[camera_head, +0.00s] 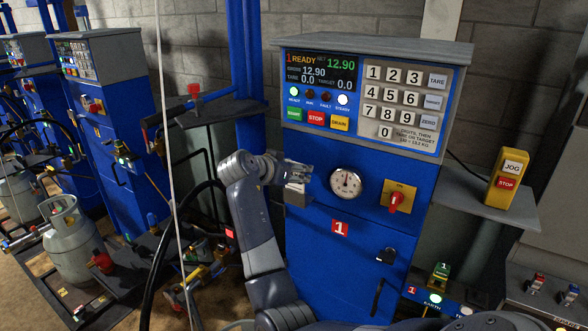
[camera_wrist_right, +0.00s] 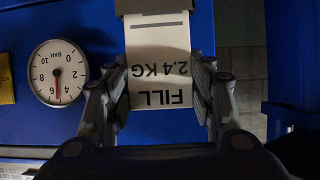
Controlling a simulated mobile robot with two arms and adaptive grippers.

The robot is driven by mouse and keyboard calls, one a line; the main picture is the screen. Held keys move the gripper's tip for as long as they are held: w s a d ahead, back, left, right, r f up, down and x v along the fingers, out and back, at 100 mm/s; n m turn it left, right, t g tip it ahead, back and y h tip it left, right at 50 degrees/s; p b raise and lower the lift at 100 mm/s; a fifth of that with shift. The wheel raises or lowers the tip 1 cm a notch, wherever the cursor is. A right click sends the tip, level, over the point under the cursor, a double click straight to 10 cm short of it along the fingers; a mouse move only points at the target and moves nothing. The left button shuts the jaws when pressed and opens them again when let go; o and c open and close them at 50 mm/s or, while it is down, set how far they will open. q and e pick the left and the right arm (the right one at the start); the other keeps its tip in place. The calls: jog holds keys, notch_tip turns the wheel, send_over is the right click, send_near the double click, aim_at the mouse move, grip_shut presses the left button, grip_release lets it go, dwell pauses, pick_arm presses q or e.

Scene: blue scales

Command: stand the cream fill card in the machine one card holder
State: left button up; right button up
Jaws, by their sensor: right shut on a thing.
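The cream fill card (camera_wrist_right: 160,58), printed FILL 2.4 KG, shows upside down in the right wrist view. My right gripper (camera_wrist_right: 160,85) is shut on it, one finger at each side edge. The card's far end meets a brown edge (camera_wrist_right: 150,6) at the top of that view, which looks like the card holder; I cannot tell whether the end is inside it. In the head view my right gripper (camera_head: 300,174) is at the blue front of machine one (camera_head: 335,265), left of the gauge, just above a small grey holder (camera_head: 298,196). My left gripper is not in view.
The round gauge (camera_head: 346,183) and the red knob (camera_head: 397,199) are right of my gripper. The display panel (camera_head: 320,74) and its coloured buttons are above. A grey side shelf (camera_head: 215,112) is to the left.

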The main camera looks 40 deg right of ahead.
jog(key=shift+f, duration=0.3)
jog(key=shift+f+b, duration=0.65)
jog(key=shift+f, duration=0.2)
dwell(0.4)
jog(key=o, duration=1.4)
jog(key=v, duration=1.2)
